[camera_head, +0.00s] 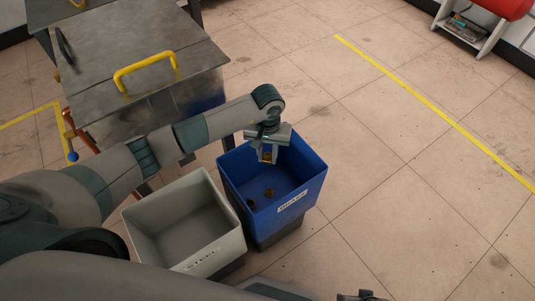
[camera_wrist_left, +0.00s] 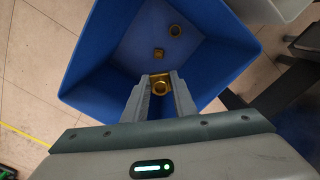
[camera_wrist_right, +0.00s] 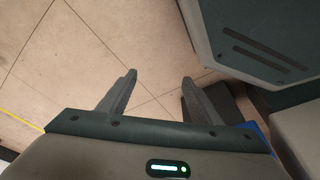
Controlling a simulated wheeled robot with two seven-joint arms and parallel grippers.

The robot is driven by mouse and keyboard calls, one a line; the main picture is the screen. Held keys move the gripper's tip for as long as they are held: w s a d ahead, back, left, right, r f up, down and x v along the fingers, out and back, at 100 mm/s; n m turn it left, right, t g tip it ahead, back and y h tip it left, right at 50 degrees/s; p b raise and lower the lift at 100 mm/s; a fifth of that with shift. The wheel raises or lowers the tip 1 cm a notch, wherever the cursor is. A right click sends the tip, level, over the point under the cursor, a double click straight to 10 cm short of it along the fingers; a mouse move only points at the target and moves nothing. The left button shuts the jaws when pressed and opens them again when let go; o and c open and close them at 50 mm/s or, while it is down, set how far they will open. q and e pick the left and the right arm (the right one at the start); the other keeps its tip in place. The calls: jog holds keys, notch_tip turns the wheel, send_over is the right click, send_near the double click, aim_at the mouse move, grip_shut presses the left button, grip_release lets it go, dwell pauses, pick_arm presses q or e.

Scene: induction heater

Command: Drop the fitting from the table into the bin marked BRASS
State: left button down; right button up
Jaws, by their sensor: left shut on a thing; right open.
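The brass fitting (camera_wrist_left: 160,84) is held between the fingers of my left gripper (camera_wrist_left: 160,92), which is shut on it. In the head view my left gripper (camera_head: 268,153) hangs over the blue bin marked BRASS (camera_head: 305,180), with the fitting (camera_head: 267,157) at its fingertips. In the left wrist view the blue bin (camera_wrist_left: 95,60) opens below the fitting. My right gripper (camera_wrist_right: 158,85) is open and empty above bare floor.
A grey bin marked STEEL (camera_head: 185,222) stands left of the blue bin. A dark metal table with a yellow handle (camera_head: 145,70) is behind them. A red tank on a white stand (camera_head: 470,30) is far right. The tiled floor to the right is clear.

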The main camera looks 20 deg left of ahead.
aim_at(267, 156)
pick_arm(q)
jog(key=c, duration=1.4)
grip_release()
jog(key=shift+r, duration=0.15)
jog(key=shift+r, duration=0.15)
notch_tip(267, 156, up, 6)
jog(key=p, duration=0.3)
pick_arm(e)
notch_tip(267, 156, down, 7)
jog(key=s, duration=0.2)
pick_arm(q)
notch_tip(267, 156, up, 11)
jog(key=p, duration=0.4)
jog(key=shift+p, duration=0.4)
pick_arm(e)
jog(key=w+a+r+t, duration=0.1)
jog(key=w, duration=0.1)
jog(key=w+a+r+t+y, duration=0.1)
jog(key=a+t, duration=0.1)
jog(key=shift+w+a+r, duration=0.2)
jog(key=shift+w+a, duration=0.05)
jog(key=shift+w, duration=0.1)
